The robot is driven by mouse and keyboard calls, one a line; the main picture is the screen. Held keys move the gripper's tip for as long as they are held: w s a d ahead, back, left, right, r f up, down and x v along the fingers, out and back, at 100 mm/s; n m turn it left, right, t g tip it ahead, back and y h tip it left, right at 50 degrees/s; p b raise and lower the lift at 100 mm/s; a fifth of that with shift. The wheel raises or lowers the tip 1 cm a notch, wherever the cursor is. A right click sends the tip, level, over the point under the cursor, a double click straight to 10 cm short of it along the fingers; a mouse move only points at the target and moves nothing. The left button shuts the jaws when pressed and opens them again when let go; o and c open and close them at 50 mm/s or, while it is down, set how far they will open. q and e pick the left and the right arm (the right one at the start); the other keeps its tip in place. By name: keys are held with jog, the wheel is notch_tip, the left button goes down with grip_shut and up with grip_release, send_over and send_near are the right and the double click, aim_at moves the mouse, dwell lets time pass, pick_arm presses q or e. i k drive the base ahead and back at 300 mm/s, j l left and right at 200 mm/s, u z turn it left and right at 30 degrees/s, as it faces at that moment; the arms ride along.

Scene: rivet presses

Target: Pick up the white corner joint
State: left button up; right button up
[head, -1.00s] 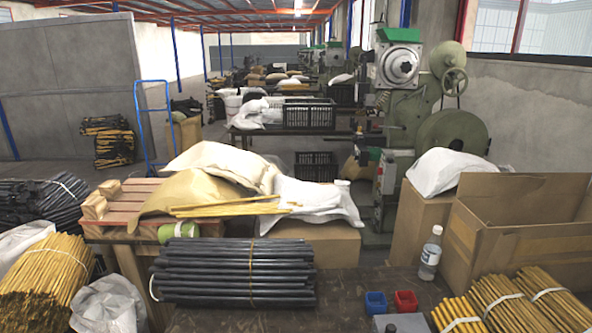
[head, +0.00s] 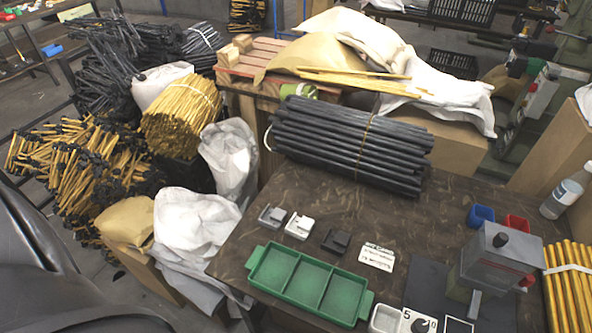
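The white corner joint (head: 299,226) lies on the dark brown table (head: 300,187), in the middle of a short row of joints. A grey joint (head: 272,216) lies just left of it and a dark joint (head: 336,241) to its right. A green three-compartment tray (head: 257,265) lies in front of the row, its compartments empty. Neither gripper is in the head view.
A bundle of black tubes (head: 350,142) lies behind the joints. A grey press device (head: 490,262), a blue bin (head: 481,215), a red bin (head: 516,223) and a bottle (head: 565,194) stand at the right. A small white label (head: 378,256) lies right of the joints.

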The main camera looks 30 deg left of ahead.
aim_at(298, 228)
jog(key=u, duration=1)
